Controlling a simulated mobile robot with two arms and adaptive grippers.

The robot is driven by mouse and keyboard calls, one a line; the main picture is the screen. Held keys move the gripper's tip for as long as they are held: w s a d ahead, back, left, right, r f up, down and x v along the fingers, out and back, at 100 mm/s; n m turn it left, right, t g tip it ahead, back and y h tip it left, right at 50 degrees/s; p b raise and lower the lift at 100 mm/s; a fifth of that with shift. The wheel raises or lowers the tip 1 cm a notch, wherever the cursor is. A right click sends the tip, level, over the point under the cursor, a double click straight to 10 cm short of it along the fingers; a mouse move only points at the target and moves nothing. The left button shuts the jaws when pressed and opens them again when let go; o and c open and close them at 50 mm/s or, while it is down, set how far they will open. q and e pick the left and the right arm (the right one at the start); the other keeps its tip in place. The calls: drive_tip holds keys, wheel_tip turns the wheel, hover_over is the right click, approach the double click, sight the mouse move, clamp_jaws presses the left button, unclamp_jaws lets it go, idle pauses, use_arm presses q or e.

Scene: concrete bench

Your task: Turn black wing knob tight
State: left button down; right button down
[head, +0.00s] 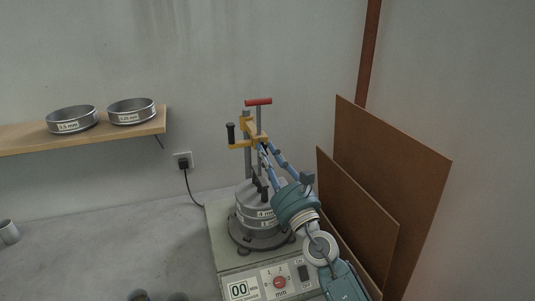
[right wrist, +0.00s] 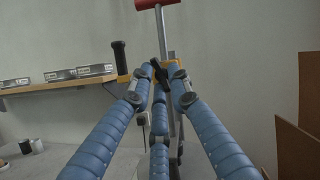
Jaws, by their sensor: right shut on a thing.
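The black wing knob (right wrist: 160,73) shows in the right wrist view as a small dark piece on the yellow clamp bracket (head: 240,143). My right gripper (head: 264,149) has its blue segmented fingers closed around the knob from the lower right. In the right wrist view the fingertips of the gripper (right wrist: 160,76) press on it from the sides, and a further finger shows below. In the head view the fingers mostly hide the knob. My left gripper is not in view.
A stack of sieves (head: 249,205) stands on the shaker base (head: 222,262) below the clamp. A black upright handle (head: 230,133) and a red T-bar (head: 258,101) are close by. Brown boards (head: 359,211) lean on the right.

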drive_tip(key=shift+a+r+m+t+h, duration=0.1)
drive_tip(key=shift+m+t+h, duration=0.45)
drive_tip(key=shift+m, duration=0.85)
drive_tip(key=shift+m+t+h, duration=0.15)
drive_tip(key=shift+m+h, duration=0.7)
drive_tip(key=shift+m, duration=0.85)
drive_tip(key=c, duration=1.7)
unclamp_jaws()
drive_tip(key=v, duration=1.2)
drive_tip(key=shift+s, duration=0.1)
